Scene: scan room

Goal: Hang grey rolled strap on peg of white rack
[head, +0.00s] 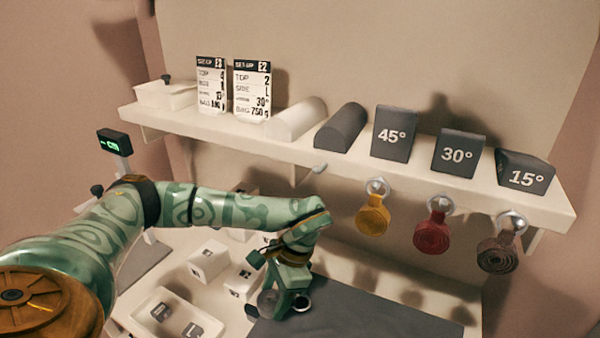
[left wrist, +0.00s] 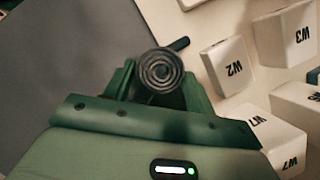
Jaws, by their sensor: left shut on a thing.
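My left gripper (head: 284,300) points down over the front of the table, low in the head view. In the left wrist view my left gripper (left wrist: 160,88) is shut on the grey rolled strap (left wrist: 159,70), a dark spiral coil with a short dark end sticking out at its upper right. One peg (head: 319,169) at the left is bare. My right gripper is out of view.
A yellow strap (head: 373,218), a red strap (head: 432,234) and a brown strap (head: 498,253) hang from pegs to the right. Wedges and cards stand on the shelf. White blocks (head: 208,259) and a white tray (head: 163,312) lie left of the gripper, beside a dark mat (head: 350,322).

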